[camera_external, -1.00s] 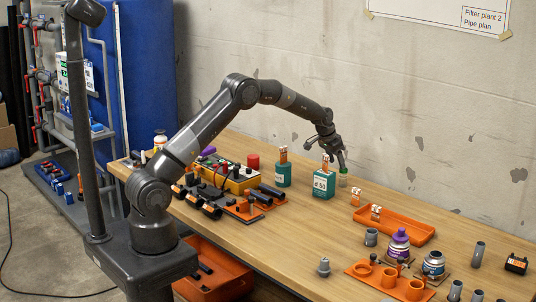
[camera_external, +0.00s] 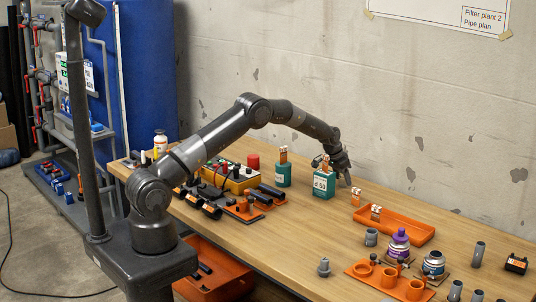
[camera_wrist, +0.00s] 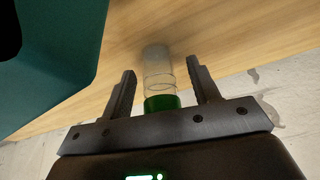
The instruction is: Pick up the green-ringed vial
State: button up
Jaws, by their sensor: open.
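The green-ringed vial (camera_wrist: 158,70) shows in the wrist view as a clear cylinder with a green band (camera_wrist: 162,103) at the end near my palm. My gripper (camera_wrist: 160,78) is open, with one finger on each side of the vial. A gap shows between the vial and each finger. In the external view my gripper (camera_external: 346,180) is low over the table, and the vial cannot be made out there behind the fingers.
A teal labelled block (camera_external: 323,186) stands close to the left of my gripper; a large teal surface (camera_wrist: 45,55) fills the wrist view's left. An orange tray (camera_external: 400,228) lies to the right on the wooden table (camera_external: 290,235). A second teal container (camera_external: 283,175) stands further left.

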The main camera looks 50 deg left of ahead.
jog(key=c, duration=1.1)
jog(key=shift+o, duration=0.2)
jog(key=shift+r, duration=0.15)
